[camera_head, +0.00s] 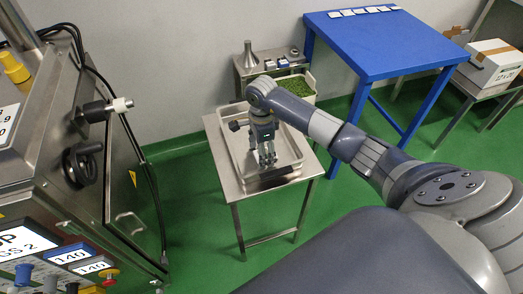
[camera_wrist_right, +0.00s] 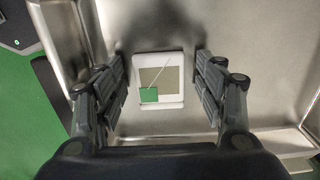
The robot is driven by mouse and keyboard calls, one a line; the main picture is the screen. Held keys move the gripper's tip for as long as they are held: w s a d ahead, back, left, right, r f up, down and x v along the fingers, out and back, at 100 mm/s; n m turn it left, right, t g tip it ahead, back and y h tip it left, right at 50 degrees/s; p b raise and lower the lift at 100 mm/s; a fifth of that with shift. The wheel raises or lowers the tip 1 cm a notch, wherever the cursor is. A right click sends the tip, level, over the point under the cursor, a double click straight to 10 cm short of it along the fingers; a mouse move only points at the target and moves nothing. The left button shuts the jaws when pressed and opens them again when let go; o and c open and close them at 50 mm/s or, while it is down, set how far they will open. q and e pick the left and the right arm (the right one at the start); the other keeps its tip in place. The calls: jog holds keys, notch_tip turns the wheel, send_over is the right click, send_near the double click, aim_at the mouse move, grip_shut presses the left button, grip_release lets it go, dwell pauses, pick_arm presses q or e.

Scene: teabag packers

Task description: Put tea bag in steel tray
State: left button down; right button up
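A tea bag (camera_wrist_right: 160,77), pale and square with a string and a green tag, lies flat on the floor of the steel tray (camera_wrist_right: 262,60) in the right wrist view. The steel tray (camera_head: 231,157) sits on a small metal table in the head view. My right gripper (camera_head: 267,162) points down inside the tray. In the right wrist view my right gripper (camera_wrist_right: 163,82) is open, with a finger on each side of the tea bag and a gap to both. In the head view the gripper hides the tea bag. My left gripper is not in view.
Several white tea bags (camera_head: 347,12) lie in a row on the blue table (camera_head: 385,45). A white bin of green leaves (camera_head: 298,85) stands behind the tray. A large steel machine (camera_head: 50,150) stands at left, and a cardboard box (camera_head: 495,62) at right.

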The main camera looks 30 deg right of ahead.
jog(key=shift+r, duration=0.1)
jog(key=shift+r+p, duration=0.2)
jog(key=shift+p, duration=0.1)
notch_tip(320, 180, up, 12)
jog(key=b, duration=0.1)
jog(key=shift+f, duration=0.15)
dwell(0.4)
